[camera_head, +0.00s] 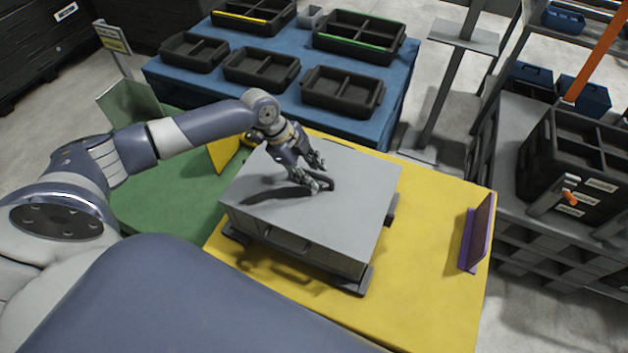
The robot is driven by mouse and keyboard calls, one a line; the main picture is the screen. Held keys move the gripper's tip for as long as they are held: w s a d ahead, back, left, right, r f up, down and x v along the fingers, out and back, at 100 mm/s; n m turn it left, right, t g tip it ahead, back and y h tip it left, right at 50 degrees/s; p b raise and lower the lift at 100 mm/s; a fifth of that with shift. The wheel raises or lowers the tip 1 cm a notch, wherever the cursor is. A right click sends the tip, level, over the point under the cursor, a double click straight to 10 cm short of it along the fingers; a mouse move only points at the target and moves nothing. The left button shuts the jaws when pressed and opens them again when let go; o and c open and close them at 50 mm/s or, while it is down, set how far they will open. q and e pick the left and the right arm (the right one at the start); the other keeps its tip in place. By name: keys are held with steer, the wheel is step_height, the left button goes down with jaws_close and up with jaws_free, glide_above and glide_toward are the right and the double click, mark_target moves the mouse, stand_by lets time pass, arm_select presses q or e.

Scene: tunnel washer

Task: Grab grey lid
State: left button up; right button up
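The grey lid (346,210) lies flat on top of a grey box (290,243) on the yellow table. A dark handle (330,184) stands up near the middle of the lid. My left gripper (316,173) is just above the lid at this handle, pointing down and to the right. Its two fingers are spread apart, and it looks open. I cannot tell whether a finger touches the handle. The gripper's shadow falls on the lid. My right gripper is out of view.
The yellow table (432,285) has free room right of the box. A purple bracket (477,232) stands near its right edge. A green surface (165,205) adjoins at left. Black divided trays (262,69) sit on a blue table (393,110) behind.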

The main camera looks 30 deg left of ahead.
arm_select(q)
steer(key=shift+s, duration=0.1)
steer(key=c, duration=0.4)
jaws_close()
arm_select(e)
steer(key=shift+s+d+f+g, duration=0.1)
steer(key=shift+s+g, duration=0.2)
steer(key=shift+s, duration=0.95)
